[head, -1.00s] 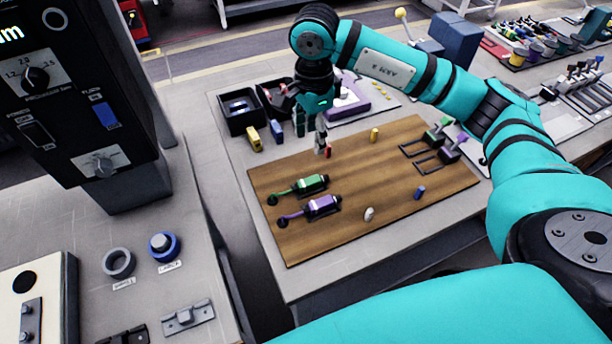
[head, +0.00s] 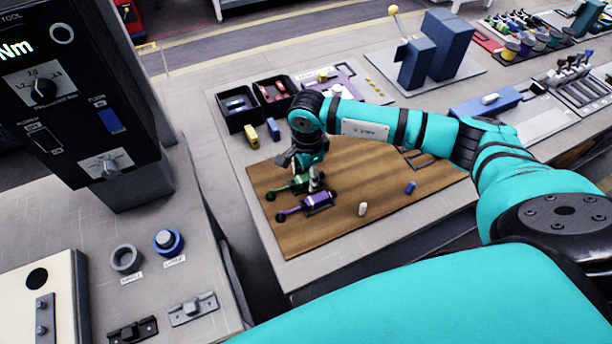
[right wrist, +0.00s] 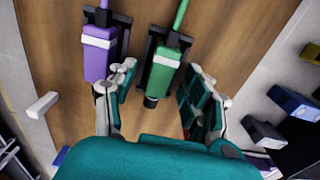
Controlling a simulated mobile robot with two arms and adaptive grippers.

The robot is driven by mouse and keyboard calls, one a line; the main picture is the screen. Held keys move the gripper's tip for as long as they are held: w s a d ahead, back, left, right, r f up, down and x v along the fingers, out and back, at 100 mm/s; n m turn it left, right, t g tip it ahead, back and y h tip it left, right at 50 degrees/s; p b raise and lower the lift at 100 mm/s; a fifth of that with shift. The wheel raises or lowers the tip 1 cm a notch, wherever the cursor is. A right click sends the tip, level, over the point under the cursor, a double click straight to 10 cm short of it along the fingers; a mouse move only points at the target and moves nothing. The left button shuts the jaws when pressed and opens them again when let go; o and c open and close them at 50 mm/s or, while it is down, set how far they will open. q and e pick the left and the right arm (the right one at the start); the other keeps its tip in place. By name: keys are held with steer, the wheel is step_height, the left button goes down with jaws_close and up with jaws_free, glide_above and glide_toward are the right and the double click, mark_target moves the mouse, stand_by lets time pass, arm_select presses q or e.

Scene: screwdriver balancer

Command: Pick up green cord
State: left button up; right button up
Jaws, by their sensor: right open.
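The green cord (head: 279,189) runs from a green block with a white band on the wooden board; in the head view my right gripper partly covers the block. In the right wrist view the green block (right wrist: 163,75) sits in a dark cradle, with the cord (right wrist: 181,15) leading off at the top. My right gripper (head: 309,181) is low over the board, above the green block. In the right wrist view its open fingers (right wrist: 153,95) stand either side of the block's near end, with nothing held. My left gripper is not in view.
A purple block (head: 316,199) with a purple cord lies close beside the green one, near one finger. A white piece (head: 363,209) and a blue piece (head: 411,187) stand on the board (head: 300,240). Dark bins (head: 240,122) and small yellow and blue blocks are behind it.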

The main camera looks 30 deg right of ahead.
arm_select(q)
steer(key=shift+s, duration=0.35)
arm_select(e)
steer(key=shift+f, duration=0.1)
jaws_close()
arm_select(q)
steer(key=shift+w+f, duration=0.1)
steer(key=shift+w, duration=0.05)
